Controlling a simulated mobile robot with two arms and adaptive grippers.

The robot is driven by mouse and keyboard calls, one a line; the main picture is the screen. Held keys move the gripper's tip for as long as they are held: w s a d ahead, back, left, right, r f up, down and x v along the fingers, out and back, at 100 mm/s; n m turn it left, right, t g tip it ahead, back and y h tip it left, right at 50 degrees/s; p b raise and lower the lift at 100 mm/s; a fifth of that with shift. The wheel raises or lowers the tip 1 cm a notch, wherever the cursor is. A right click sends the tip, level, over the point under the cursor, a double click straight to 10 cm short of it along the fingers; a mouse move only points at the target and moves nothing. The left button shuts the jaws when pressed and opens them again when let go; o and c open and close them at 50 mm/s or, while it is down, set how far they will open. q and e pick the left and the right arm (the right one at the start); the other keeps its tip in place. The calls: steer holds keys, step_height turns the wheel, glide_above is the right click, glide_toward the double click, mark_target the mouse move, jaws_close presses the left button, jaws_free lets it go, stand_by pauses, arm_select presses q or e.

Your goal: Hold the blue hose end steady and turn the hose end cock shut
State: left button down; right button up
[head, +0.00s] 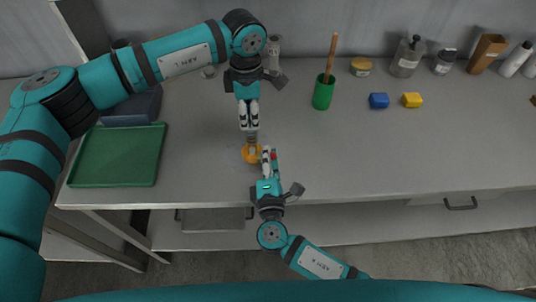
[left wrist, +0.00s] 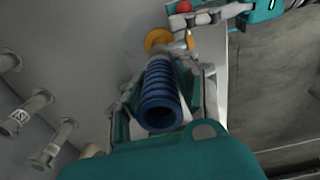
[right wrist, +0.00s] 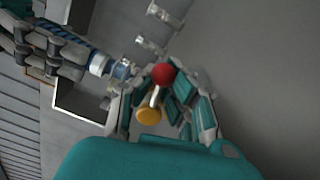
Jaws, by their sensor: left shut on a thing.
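The blue ribbed hose end (left wrist: 160,95) lies between the fingers of my left gripper (head: 249,125), which is shut on it; the blue hose also shows in the right wrist view (right wrist: 78,46). Beyond the hose end is an orange-yellow round part (head: 252,154), also in the left wrist view (left wrist: 157,39). The hose end cock has a red ball knob (right wrist: 161,74) on a pale lever. My right gripper (head: 269,152) is at the knob, its fingers apart on either side of it. I cannot tell whether either finger touches it.
A green tray (head: 118,156) lies at the left of the grey bench. Bottles and jars line the back. The bench's front right is clear.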

jaws_close()
steer(key=shift+f+m, duration=0.35)
steer(key=shift+m, duration=0.4)
steer(key=shift+f+m, duration=0.3)
steer(key=shift+m, duration=0.45)
steer(key=shift+o, duration=0.3)
jaws_free()
steer(key=o, duration=0.7)
steer(key=s, duration=1.2)
steer(key=shift+d, duration=0.15)
